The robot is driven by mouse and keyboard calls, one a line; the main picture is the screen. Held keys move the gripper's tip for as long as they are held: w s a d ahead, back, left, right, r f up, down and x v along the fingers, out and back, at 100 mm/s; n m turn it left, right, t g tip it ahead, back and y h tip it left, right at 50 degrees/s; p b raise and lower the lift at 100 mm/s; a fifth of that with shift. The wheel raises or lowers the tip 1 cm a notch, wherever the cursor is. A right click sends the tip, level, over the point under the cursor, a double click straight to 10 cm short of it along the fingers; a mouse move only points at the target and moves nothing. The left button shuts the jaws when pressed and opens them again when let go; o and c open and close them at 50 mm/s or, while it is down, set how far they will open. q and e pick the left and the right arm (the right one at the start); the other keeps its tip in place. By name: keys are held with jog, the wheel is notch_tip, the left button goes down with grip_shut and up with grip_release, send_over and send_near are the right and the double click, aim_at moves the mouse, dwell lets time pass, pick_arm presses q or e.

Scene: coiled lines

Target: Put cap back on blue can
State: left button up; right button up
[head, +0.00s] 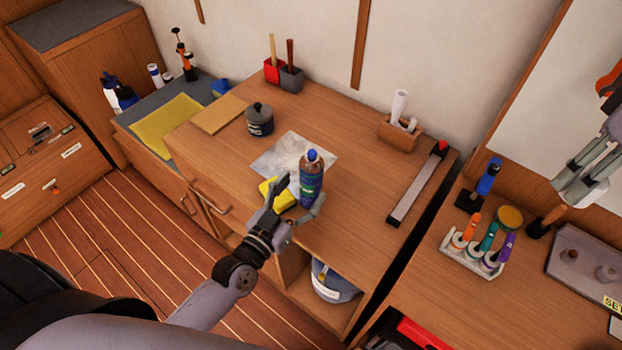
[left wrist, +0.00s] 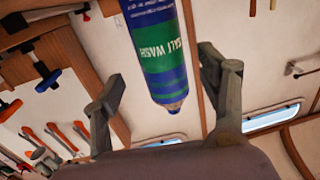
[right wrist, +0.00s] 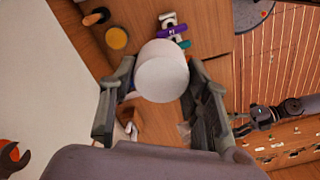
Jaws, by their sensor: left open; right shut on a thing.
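The blue can (head: 311,184), with a green band, stands upright on the wooden counter near its front edge. In the left wrist view the can (left wrist: 160,45) appears inverted, with lettering and a narrow uncapped top. My left gripper (head: 301,193) is open, with one finger on each side of the can; I cannot tell whether they touch it. My right gripper (right wrist: 162,85) is shut on the white cap (right wrist: 164,78), held in the air. In the head view my right gripper (head: 585,172) is high at the right edge, far from the can; the cap is not clear there.
A yellow sponge (head: 277,194) and a chart sheet (head: 299,148) lie beside the can. A dark lidded pot (head: 259,120) stands further left. A long ruler-like bar (head: 418,187) and a rack of coloured tools (head: 473,250) lie to the right.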

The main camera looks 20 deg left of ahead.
aim_at(311, 151)
jog(key=shift+r, duration=0.1)
pick_arm(q)
jog(key=p+x, duration=0.1)
jog(key=x, duration=0.3)
jog(key=shift+w+a+r+p, duration=0.15)
jog(key=shift+w+p, duration=0.1)
jog(key=shift+p, duration=0.15)
pick_arm(e)
jog(key=shift+r, duration=0.8)
pick_arm(q)
jog(key=shift+w, duration=0.35)
jog(key=shift+s, duration=0.1)
jog(key=shift+c, duration=0.4)
jog(key=c, duration=1.4)
notch_tip(311, 151, up, 10)
jog(key=shift+f+p, duration=0.1)
jog(key=shift+p, duration=0.4)
pick_arm(e)
jog(key=shift+r, duration=0.5)
